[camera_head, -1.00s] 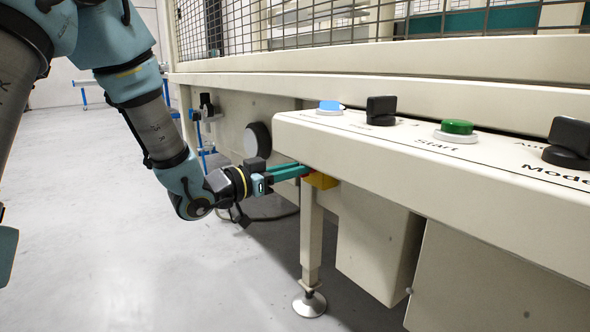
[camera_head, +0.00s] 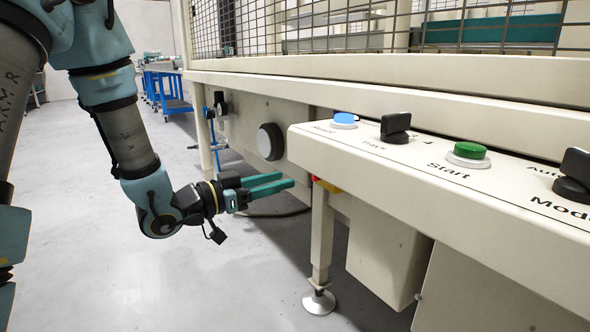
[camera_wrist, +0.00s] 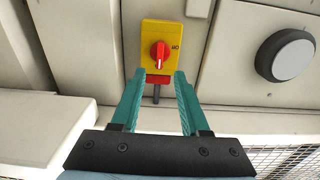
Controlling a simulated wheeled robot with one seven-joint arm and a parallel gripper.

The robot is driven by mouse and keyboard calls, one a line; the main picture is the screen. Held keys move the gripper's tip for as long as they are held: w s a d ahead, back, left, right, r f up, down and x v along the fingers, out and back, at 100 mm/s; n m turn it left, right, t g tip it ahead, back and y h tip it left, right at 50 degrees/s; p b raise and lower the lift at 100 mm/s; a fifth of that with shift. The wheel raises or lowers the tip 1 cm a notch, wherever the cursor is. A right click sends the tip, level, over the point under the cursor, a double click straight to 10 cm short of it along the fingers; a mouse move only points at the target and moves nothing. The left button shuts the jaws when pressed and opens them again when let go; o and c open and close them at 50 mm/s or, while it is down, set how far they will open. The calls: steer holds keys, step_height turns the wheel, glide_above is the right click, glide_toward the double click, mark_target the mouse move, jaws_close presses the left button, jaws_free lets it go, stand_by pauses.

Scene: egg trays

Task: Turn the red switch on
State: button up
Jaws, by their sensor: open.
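The red switch (camera_wrist: 160,54) is a round red knob with a white mark on a yellow plate (camera_wrist: 150,28), at the upper middle of the wrist view. In the head view only a bit of the yellow and red housing (camera_head: 328,186) shows, below the left end of the button panel. My gripper (camera_head: 292,181) has two green fingers and is open and empty. In the wrist view its fingertips (camera_wrist: 160,76) lie just below the knob in the picture, one on each side, apart from it.
The panel (camera_head: 310,152) carries a blue button (camera_head: 345,119), black selectors (camera_head: 395,127) and a green Start button (camera_head: 468,151). A support leg (camera_head: 321,240) stands under the panel. Open floor lies left.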

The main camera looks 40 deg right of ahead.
steer(key=shift+w+a, duration=0.1)
steer(key=shift+a, duration=1.15)
steer(key=w+a+f+n+t+y+p, duration=0.1)
steer(key=w+a+n+t+y+p, duration=0.65)
steer(key=w+a, duration=0.75)
steer(key=a+n+y, duration=0.3)
steer(key=a+y, duration=0.4)
steer(key=a, duration=0.3)
steer(key=s+a+r+n+g+y+p, duration=0.25)
steer(key=s+a+n, duration=0.45)
steer(key=a, duration=0.4)
steer(key=s+r+g+p, duration=0.1)
steer(key=s+r+p, duration=0.1)
steer(key=r+p, duration=1.7)
steer(key=s+a+r+g+p, duration=0.1)
steer(key=s+r+p, duration=0.1)
steer(key=r+p, duration=1.7)
steer(key=shift+s+a+r+y+p, duration=0.15)
steer(key=shift+s+r+y+p, duration=0.2)
steer(key=shift+y+p, duration=0.1)
